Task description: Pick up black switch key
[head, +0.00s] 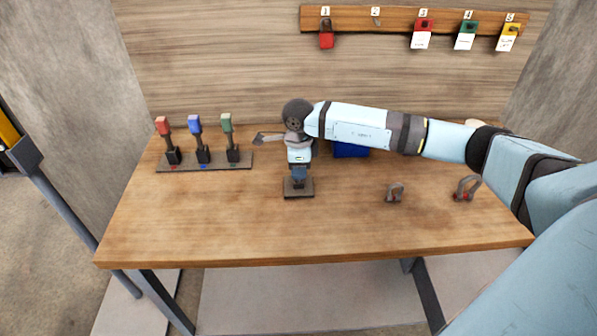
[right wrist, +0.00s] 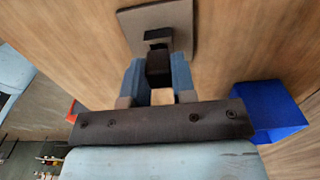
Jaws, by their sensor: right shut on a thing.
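The black switch key (right wrist: 160,65) is between the two blue fingers of my right gripper (right wrist: 158,82) in the right wrist view. It stands at a square grey base plate (right wrist: 188,22), which also shows in the head view (head: 298,193) near the middle of the table. In the head view my right gripper (head: 299,174) points down over that plate and hides most of the key. The gripper is shut on the key. I cannot tell whether the key is clear of its base. My left gripper is not in view.
A blue box (head: 351,150) is behind my arm. Two shackles (head: 395,191) (head: 467,188) lie at the right. Padlocks hang on a numbered rack (head: 390,20). The table's front is clear.

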